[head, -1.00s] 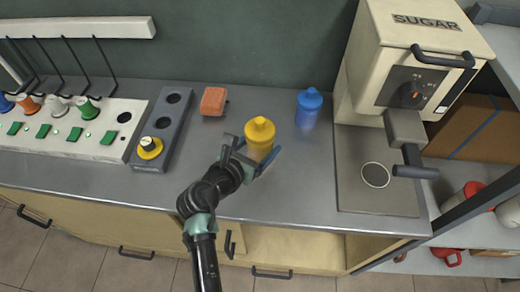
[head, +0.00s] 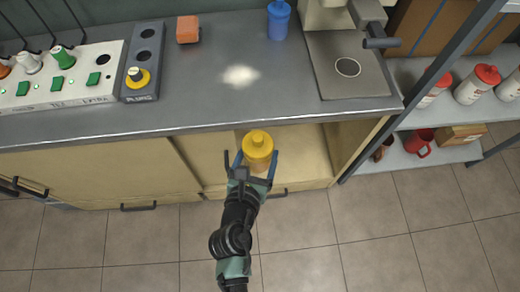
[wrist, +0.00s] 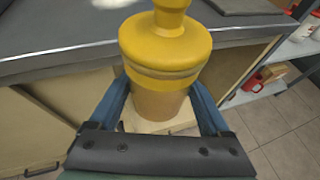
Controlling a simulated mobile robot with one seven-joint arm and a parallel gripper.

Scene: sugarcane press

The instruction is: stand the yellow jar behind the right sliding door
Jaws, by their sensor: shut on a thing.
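The yellow jar (head: 257,147) is upright between the fingers of my gripper (head: 256,168), which is shut on it. It also shows in the wrist view (wrist: 165,65), with a blue finger on each side. I hold it in front of the open right part of the cabinet, below the counter edge. The pale cabinet floor (head: 305,170) shows beside and behind the jar. The sliding door (head: 205,155) stands to the left of the opening. Whether the jar touches the cabinet floor I cannot tell.
The counter edge (head: 160,130) runs above the opening. A cabinet side wall (head: 352,145) bounds it on the right. A shelf rack (head: 405,155) with red and white items stands further right. A blue jar (head: 278,22) and an orange block (head: 187,30) stand on the counter.

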